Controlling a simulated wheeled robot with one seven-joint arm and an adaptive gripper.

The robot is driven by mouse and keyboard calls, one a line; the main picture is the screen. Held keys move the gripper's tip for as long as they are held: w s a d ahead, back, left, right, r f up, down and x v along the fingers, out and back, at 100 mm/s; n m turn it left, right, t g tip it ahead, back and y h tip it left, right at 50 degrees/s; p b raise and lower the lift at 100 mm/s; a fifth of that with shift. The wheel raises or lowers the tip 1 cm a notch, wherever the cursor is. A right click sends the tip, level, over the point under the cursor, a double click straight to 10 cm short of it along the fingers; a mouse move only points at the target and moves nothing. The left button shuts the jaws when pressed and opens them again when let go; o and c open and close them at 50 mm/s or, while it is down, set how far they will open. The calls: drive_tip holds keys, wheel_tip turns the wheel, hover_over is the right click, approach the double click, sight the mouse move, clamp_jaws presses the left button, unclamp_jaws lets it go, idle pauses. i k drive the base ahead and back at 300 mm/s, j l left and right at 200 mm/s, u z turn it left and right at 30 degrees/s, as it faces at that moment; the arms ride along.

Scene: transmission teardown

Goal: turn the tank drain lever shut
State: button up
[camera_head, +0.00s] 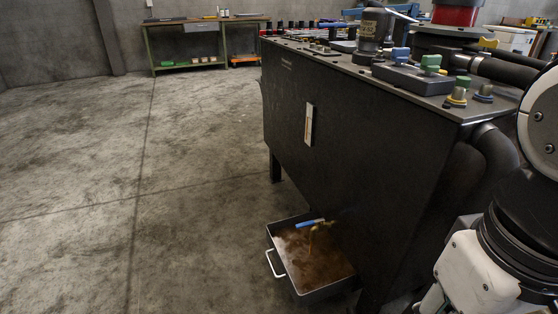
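The tank (345,170) is a large black box on legs that fills the middle and right of the view. The drain lever (310,223) has a blue handle and sits low at the tank's underside, on a brass-coloured drain valve (318,230). The lever points left, out from the valve. A dark drip tray (322,291) with brown liquid lies on the floor beneath the valve. A thin brownish line below the valve may be a stream. Part of my arm is at the right edge. My gripper is not in view.
The tray's white handle (274,264) sticks out at its left. The tank's top carries a pump-like cylinder (373,27), blue and green knobs and dark hoses. A workbench (200,40) stands against the back wall. The concrete floor at left is clear.

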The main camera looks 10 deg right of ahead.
sight(303, 224)
drive_tip(key=l+u, duration=0.45)
drive_tip(key=l, duration=0.8)
drive_tip(key=i+j+z, duration=0.1)
drive_tip(key=j+z, duration=0.15)
drive_tip(key=j, duration=0.35)
drive_tip(key=j+z, duration=0.2)
drive_tip(key=j, duration=0.4)
drive_tip(key=i, duration=0.45)
drive_tip(key=j+z, duration=0.1)
drive_tip(key=j, duration=0.75)
drive_tip(key=k+j+z, duration=0.1)
drive_tip(key=j, duration=0.7)
